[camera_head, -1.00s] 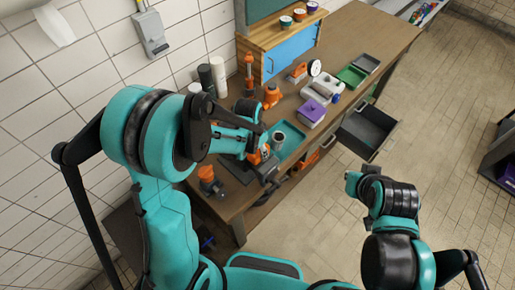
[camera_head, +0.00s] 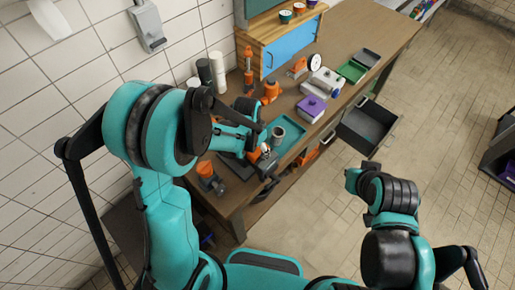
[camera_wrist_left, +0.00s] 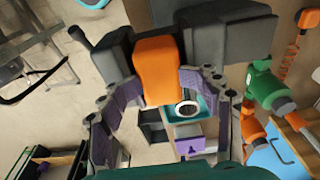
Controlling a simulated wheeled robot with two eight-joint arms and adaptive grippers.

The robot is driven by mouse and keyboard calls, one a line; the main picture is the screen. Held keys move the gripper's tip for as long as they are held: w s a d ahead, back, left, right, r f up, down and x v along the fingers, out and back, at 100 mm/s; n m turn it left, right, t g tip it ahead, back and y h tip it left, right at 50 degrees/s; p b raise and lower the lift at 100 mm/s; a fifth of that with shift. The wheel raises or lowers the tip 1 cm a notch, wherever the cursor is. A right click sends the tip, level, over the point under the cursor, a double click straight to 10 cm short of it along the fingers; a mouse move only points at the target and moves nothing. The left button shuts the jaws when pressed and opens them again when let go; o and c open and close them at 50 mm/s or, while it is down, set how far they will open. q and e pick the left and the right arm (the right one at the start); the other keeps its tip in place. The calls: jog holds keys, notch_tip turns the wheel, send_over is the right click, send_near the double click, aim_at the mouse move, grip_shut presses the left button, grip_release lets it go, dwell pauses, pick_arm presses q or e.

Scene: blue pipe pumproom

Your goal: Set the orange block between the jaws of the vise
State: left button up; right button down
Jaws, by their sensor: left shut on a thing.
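The orange block (camera_wrist_left: 158,72) is held between the purple-padded fingers of my left gripper (camera_wrist_left: 163,92) in the left wrist view. The dark grey vise (camera_wrist_left: 222,40) shows behind the fingertips, with one dark part on each side of the block. The block appears to be between the jaws; whether it touches them or rests on the vise I cannot tell. In the head view my left gripper (camera_head: 262,150) is over the vise at the near end of the bench and hides most of the block. My right arm is off the bench on the right, its fingers not clear.
A teal tray (camera_head: 292,134) with a grey cup-like part (camera_head: 277,136) lies just beyond the vise. A purple box (camera_head: 311,107), an orange bottle-like item (camera_head: 270,91) and an orange tool (camera_head: 209,178) stand nearby on the bench (camera_head: 365,37).

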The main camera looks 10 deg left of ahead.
pick_arm(q)
jog(key=shift+s+a+r, duration=0.2)
jog(key=shift+s+r, duration=0.05)
grip_shut()
jog(key=shift+s+a+r, duration=0.2)
jog(key=shift+s+a, duration=0.05)
jog(key=shift+s, duration=0.05)
